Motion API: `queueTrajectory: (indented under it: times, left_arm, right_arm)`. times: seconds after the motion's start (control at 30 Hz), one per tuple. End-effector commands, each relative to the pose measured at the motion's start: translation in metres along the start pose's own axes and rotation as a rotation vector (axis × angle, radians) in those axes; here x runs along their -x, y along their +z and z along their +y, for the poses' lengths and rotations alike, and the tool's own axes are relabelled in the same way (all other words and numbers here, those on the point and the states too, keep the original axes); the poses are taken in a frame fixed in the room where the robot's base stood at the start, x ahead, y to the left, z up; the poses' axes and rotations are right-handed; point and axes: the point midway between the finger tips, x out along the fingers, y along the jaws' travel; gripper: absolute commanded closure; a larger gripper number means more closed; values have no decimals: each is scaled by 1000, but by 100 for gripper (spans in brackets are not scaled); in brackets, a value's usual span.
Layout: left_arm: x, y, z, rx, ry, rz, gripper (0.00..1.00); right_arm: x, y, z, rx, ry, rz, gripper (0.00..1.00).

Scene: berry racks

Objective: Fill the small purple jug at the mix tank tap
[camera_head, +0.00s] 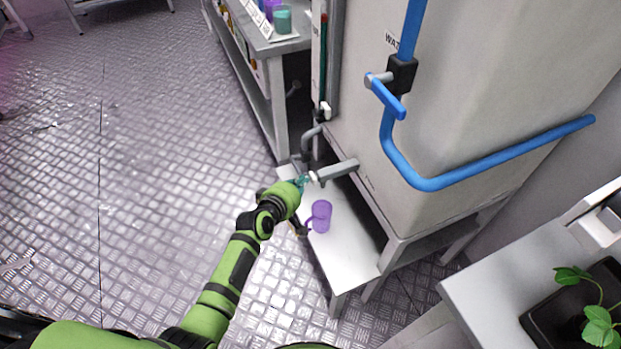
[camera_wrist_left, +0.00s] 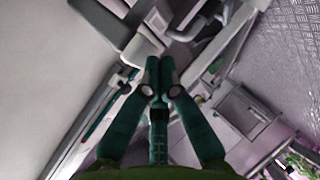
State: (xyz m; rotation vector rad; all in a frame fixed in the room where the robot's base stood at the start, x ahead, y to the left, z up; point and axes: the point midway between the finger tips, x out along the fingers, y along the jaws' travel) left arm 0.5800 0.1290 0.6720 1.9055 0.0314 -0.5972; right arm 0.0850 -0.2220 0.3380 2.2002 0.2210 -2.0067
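The small purple jug (camera_head: 322,217) stands upright on a low white stand (camera_head: 345,255), with its handle to the left. The grey tap (camera_head: 337,170) juts from the lower part of the big pale tank, just above the jug in the picture. I cannot tell whether the jug is directly under the outlet, and its inside is not clear. My left gripper (camera_head: 303,182) is at the outer end of the tap, apart from the jug. In the left wrist view its fingers (camera_wrist_left: 160,66) are together, with nothing clear between them. Contact with the tap is unclear. My right gripper is out of view.
The tank (camera_head: 460,90) carries a blue pipe (camera_head: 450,181) and a blue-handled valve (camera_head: 388,98). A metal shelf (camera_head: 255,85) with coloured cups stands behind. A bench with a potted plant (camera_head: 590,310) is at the lower right. The floor at left is open.

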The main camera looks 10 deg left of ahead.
Motion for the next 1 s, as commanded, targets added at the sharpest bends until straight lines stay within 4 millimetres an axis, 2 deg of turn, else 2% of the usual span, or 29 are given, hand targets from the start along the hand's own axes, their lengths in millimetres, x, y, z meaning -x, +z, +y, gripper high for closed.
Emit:
queueTrajectory:
  times: [1.0]
  left_arm:
    - [-8, 6, 6, 0, 1, 0, 100]
  right_arm:
    - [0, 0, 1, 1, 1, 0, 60]
